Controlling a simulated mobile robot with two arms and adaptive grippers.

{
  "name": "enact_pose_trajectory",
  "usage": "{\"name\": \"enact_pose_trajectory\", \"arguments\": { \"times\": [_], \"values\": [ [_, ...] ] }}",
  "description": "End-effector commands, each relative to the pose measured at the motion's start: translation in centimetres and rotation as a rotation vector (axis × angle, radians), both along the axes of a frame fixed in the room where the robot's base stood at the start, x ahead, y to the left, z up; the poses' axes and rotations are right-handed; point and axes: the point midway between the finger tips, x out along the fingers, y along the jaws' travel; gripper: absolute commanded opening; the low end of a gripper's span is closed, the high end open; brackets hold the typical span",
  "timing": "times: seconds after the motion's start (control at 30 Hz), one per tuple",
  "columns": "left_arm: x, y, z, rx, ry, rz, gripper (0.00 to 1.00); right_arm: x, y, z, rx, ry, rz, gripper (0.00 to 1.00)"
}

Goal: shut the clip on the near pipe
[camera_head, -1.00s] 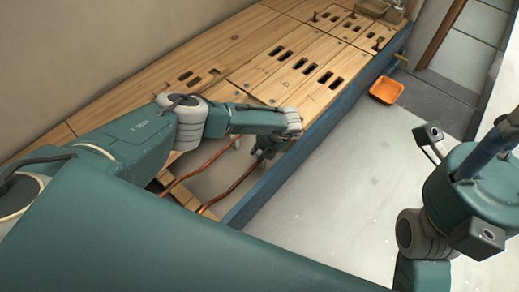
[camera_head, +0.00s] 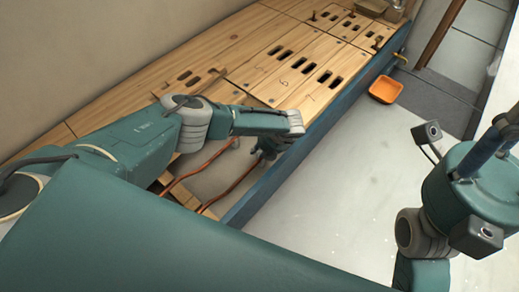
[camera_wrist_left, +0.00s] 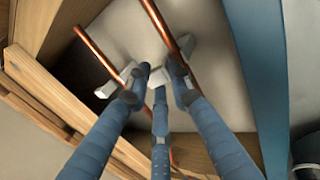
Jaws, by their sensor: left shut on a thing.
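Two copper pipes run through an opening in the wooden bench top. The near pipe (camera_head: 235,184), beside the blue edge, is also on the right in the left wrist view (camera_wrist_left: 160,20). A pale clip (camera_wrist_left: 188,43) shows on it, partly hidden by my fingers. My left gripper (camera_head: 262,154) is down in the opening by this pipe. In the left wrist view its fingers (camera_wrist_left: 158,78) are closed around a pale piece beside the pipe, seemingly part of the clip. Whether the clip is shut is unclear.
The far pipe (camera_head: 197,170) runs alongside, with pale clip pieces (camera_wrist_left: 107,87) around it in the left wrist view. Wooden boards (camera_wrist_left: 65,90) and a blue board (camera_wrist_left: 256,70) border the opening. An orange tray (camera_head: 386,89) lies on the floor.

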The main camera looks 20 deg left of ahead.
Motion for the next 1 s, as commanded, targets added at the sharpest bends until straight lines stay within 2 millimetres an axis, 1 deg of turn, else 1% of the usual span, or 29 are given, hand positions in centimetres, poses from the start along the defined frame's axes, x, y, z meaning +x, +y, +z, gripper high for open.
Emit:
{"name": "enact_pose_trajectory", "arguments": {
  "times": [0.03,0.73,0.77,0.83,1.0],
  "values": [
    [0.42,1.15,0.41,0.024,-0.008,0.008,0.0,0.0,0.0,0.04,0.0,0.0,0.0,0.4],
    [0.42,1.1,0.42,0.035,-0.013,0.008,0.0,0.0,0.0,0.05,0.0,0.0,0.0,0.4],
    [0.42,1.08,0.41,0.034,-0.012,0.008,0.27,0.0,0.0,0.05,0.0,0.0,0.0,0.4],
    [0.37,0.96,0.36,0.032,-0.011,0.008,0.41,0.0,0.0,0.05,0.0,0.0,0.0,0.4],
    [0.21,0.55,0.22,0.025,-0.01,0.004,0.42,-0.02,0.01,0.04,0.0,0.0,0.0,0.4]
  ]
}}
